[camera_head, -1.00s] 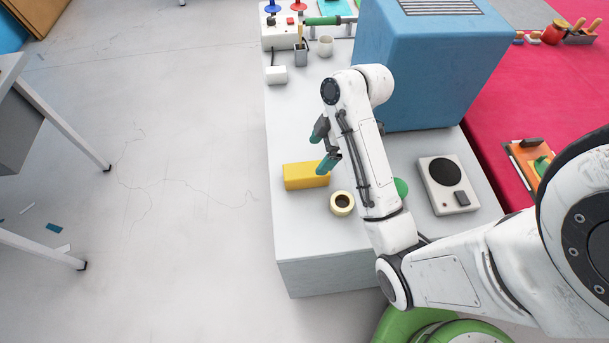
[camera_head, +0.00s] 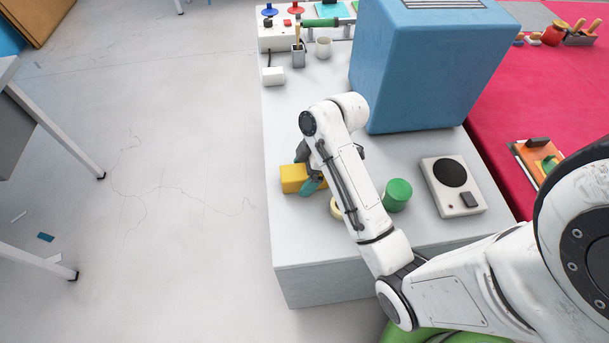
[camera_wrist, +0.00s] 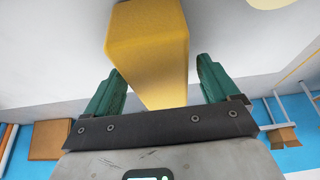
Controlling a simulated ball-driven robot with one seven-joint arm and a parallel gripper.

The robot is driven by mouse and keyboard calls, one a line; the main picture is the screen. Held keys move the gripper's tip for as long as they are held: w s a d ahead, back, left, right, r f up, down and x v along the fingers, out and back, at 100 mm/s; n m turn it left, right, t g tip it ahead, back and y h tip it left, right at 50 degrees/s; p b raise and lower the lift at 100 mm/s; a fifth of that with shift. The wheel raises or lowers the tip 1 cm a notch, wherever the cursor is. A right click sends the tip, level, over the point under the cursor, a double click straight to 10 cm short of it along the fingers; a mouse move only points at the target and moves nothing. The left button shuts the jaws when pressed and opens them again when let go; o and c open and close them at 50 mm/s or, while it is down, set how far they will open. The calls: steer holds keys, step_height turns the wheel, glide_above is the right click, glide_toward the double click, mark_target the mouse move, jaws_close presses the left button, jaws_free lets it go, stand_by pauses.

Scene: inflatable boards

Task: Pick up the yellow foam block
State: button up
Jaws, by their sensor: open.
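The yellow foam block (camera_head: 292,178) lies on the light grey bench top near its left edge. My gripper (camera_head: 307,170) is at the block, with its teal-tipped fingers apart. In the wrist view, the block (camera_wrist: 147,45) reaches between the two green fingers of my gripper (camera_wrist: 162,85). The wrist hides the right part of the block in the head view.
A cream tape roll (camera_head: 336,208) lies right of the block, partly behind my arm. A green cylinder (camera_head: 397,194) and a grey device with a black disc (camera_head: 451,173) stand further right. A large blue box (camera_head: 425,75) stands behind. The bench (camera_head: 300,240) is bare in front.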

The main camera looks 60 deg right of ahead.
steer(key=shift+f, duration=0.25)
stand_by(0.5)
steer(key=c, duration=1)
steer(key=shift+r, duration=0.1)
